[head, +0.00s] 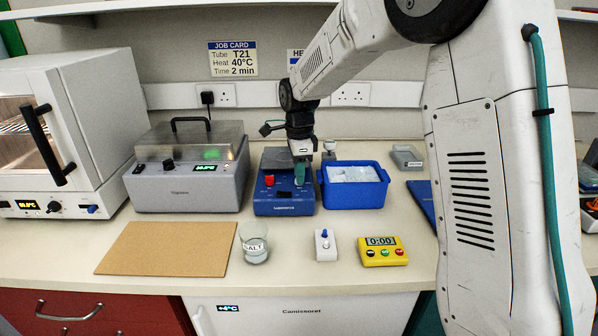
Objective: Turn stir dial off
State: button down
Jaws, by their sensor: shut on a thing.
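A blue bench unit (284,211) stands near the middle of the bench, in front of the wall. A red dial (269,180) shows on the left of its top. My gripper (300,180) reaches down from above onto the right of the unit's top. It is shut on the stir dial there, and its teal fingers cover most of that dial. The dial's setting cannot be read.
A blue tub (354,193) stands close on the right. A grey lidded device (190,187) stands on the left. In front are a beaker marked SALT (255,247), a small white switch box (325,245), a yellow timer (382,251) and a bare brown board (166,249).

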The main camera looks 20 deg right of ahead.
jog(key=n, duration=2.1)
jog(key=shift+n, duration=0.3)
jog(key=n, duration=0.4)
jog(key=shift+n, duration=0.3)
jog(key=n, duration=0.4)
jog(key=shift+r, duration=0.1)
jog(key=shift+n, duration=2)
